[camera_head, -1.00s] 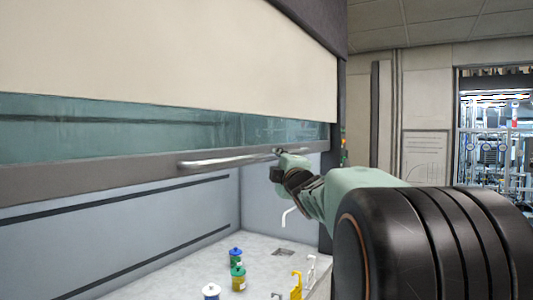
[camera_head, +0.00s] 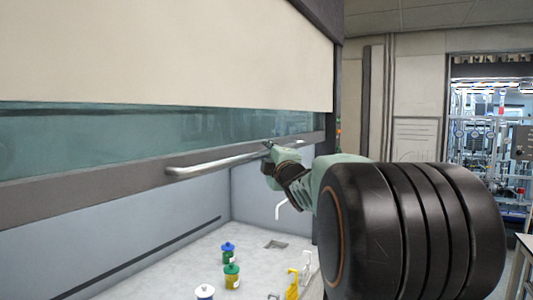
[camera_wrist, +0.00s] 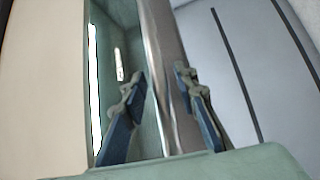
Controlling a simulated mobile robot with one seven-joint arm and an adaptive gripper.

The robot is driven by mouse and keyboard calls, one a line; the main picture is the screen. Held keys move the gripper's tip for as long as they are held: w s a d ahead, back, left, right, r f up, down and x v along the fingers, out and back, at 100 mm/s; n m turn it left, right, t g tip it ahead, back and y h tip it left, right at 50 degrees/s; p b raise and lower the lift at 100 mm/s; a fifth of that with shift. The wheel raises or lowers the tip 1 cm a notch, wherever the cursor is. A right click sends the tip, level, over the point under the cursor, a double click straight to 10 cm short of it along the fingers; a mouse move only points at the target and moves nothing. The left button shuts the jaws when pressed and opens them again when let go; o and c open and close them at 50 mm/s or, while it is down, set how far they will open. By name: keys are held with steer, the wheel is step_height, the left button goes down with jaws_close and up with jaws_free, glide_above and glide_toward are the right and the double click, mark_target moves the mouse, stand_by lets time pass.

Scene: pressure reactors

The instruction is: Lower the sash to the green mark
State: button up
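The sash (camera_head: 100,188) is a glass pane with a grey bottom rail and a long metal handle (camera_head: 215,163), partly lowered across the fume hood's front. My gripper (camera_head: 268,152) is at the right part of the handle. In the wrist view, my gripper's two fingers (camera_wrist: 160,88) stand apart on either side of the metal handle (camera_wrist: 168,60), with a visible gap at the left finger. A firm grip is not seen. I cannot make out a green mark; small coloured spots on the right post (camera_head: 338,130) are too small to tell.
The hood's side post bounds the right. A doorway opens at far right.

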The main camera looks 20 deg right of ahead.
jaws_close()
steer(key=shift+f, duration=0.15)
step_height(320, 180, down, 20)
steer(key=b, duration=2.2)
steer(key=shift+f, duration=0.15)
steer(key=shift+o, duration=0.8)
jaws_free()
